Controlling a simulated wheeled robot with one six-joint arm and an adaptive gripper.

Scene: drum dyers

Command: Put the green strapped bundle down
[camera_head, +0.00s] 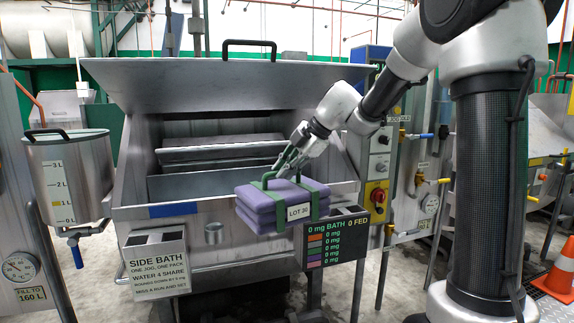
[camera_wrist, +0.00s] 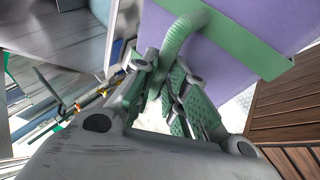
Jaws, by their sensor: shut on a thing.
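The bundle (camera_head: 283,206) is a stack of folded purple cloth with green straps, a green loop handle and a white tag reading LOT 3-something, partly unclear. My gripper (camera_head: 291,161) is shut on the green handle at the top of the bundle. The bundle hangs in front of the open steel vat in the head view, roughly level. In the wrist view the bundle (camera_wrist: 225,40) fills the upper right. My gripper fingers (camera_wrist: 172,88) close around its green handle there. Whether the bundle touches anything beneath it is not clear.
The steel vat (camera_head: 140,190) stands behind, its lid (camera_head: 220,85) raised. A SIDE BATH sign box (camera_head: 156,262) and a display panel (camera_head: 330,242) are at its front. A measuring pot (camera_head: 70,178) stands left, an orange cone (camera_head: 560,272) right. A brown slatted surface (camera_wrist: 285,115) shows in the wrist view.

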